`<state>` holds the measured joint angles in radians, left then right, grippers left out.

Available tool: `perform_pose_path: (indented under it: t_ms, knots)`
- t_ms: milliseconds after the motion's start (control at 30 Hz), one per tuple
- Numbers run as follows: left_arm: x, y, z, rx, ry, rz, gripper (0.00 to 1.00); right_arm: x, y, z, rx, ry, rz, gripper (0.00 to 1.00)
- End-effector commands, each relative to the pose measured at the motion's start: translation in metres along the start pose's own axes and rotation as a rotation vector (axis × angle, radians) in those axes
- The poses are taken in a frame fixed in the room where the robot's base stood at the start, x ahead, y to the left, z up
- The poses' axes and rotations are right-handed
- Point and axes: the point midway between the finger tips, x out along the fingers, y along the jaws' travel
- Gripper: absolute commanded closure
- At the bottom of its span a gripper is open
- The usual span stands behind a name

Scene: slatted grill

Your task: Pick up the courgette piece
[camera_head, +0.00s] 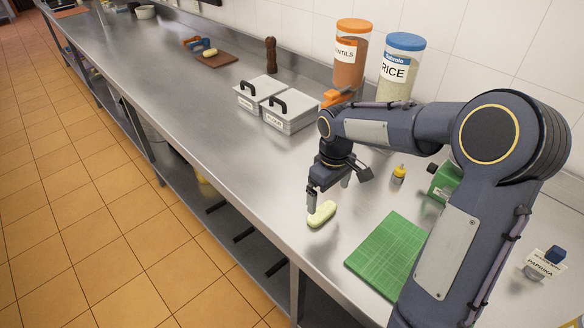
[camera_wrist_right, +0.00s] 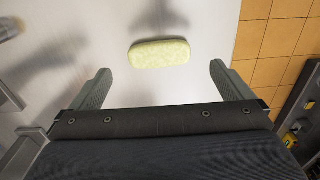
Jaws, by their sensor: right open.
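The courgette piece (camera_head: 322,214) is a pale green oblong lying on the steel counter near its front edge. In the right wrist view the courgette piece (camera_wrist_right: 159,53) lies crosswise beyond the fingertips, about midway between them. My right gripper (camera_head: 328,192) is above and just behind it in the head view, pointing down. In the right wrist view the right gripper (camera_wrist_right: 157,73) is open, with nothing between its fingers. My left gripper is in neither view.
A green board (camera_head: 388,254) lies right of the courgette piece. A small yellow bottle (camera_head: 399,174), a green box (camera_head: 446,180) and lidded containers (camera_head: 290,108) stand behind. Lentils (camera_head: 352,62) and rice (camera_head: 394,78) jars stand by the wall. The counter's front edge is close.

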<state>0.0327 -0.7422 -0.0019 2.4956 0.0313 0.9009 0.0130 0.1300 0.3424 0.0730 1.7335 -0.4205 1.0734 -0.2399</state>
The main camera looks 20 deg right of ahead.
Motion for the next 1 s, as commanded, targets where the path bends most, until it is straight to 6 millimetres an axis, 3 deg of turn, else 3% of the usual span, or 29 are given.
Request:
perform_pose_path:
  t_ms: [367,633,933,1000]
  knots:
    - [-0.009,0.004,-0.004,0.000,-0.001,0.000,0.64,0.034,0.002,-0.004,-0.013,-0.016,0.000,0.00]
    - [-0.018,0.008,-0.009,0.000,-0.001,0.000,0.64,0.073,0.002,-0.007,-0.012,-0.015,0.000,0.00]
    - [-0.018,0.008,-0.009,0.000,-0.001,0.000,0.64,0.079,0.003,-0.008,-0.011,-0.011,0.002,0.00]
    - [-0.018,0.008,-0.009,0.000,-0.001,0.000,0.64,0.079,0.003,-0.008,-0.011,-0.011,0.002,0.07]
